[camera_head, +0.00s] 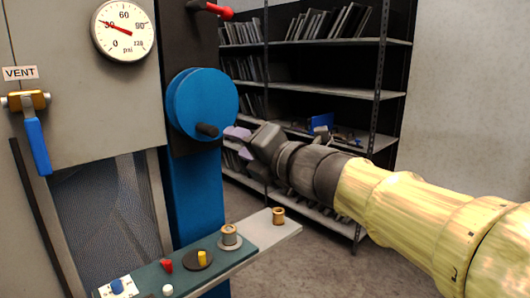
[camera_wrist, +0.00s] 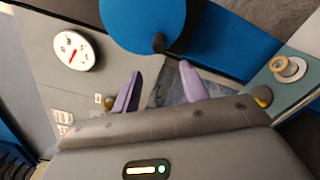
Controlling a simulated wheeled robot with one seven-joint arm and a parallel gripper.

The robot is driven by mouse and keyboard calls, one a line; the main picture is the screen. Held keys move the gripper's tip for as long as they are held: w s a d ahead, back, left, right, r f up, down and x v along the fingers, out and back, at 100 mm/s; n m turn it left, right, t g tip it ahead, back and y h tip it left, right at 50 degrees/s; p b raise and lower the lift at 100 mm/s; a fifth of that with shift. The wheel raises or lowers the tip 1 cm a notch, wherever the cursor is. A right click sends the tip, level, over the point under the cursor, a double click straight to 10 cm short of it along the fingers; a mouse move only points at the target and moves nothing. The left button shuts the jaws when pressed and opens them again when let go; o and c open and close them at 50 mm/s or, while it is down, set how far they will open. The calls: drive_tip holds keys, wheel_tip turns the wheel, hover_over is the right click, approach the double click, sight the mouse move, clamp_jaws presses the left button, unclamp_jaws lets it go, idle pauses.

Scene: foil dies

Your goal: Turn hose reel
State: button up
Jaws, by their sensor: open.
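The hose reel shows as a blue disc (camera_head: 203,100) on a blue post, with a short black crank handle (camera_head: 208,130) sticking out near its lower rim. In the wrist view the blue disc (camera_wrist: 150,18) is at the top, and its dark handle (camera_wrist: 158,43) lies just beyond the gap between the fingertips. My gripper (camera_head: 239,143) has purple fingers and is open and empty. It is close to the right of the handle in the head view, apart from it. Both fingers of my gripper (camera_wrist: 160,69) show in the wrist view, spread wide.
A narrow ledge (camera_head: 205,267) below carries knobs and brass spools (camera_head: 229,236). A pressure gauge (camera_head: 124,28) and a blue-handled vent valve (camera_head: 37,140) are on the grey cabinet at left. A red-tipped lever (camera_head: 218,11) is above the reel. Shelves (camera_head: 335,90) stand behind.

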drive_tip(key=v, duration=0.5)
drive_tip(key=shift+s+d, duration=0.2)
drive_tip(key=shift+d, duration=0.05)
drive_tip(key=shift+p, duration=0.3)
drive_tip(key=m+p, duration=2.1)
drive_tip(key=m, duration=0.6)
drive_tip(key=shift+w+d, duration=0.1)
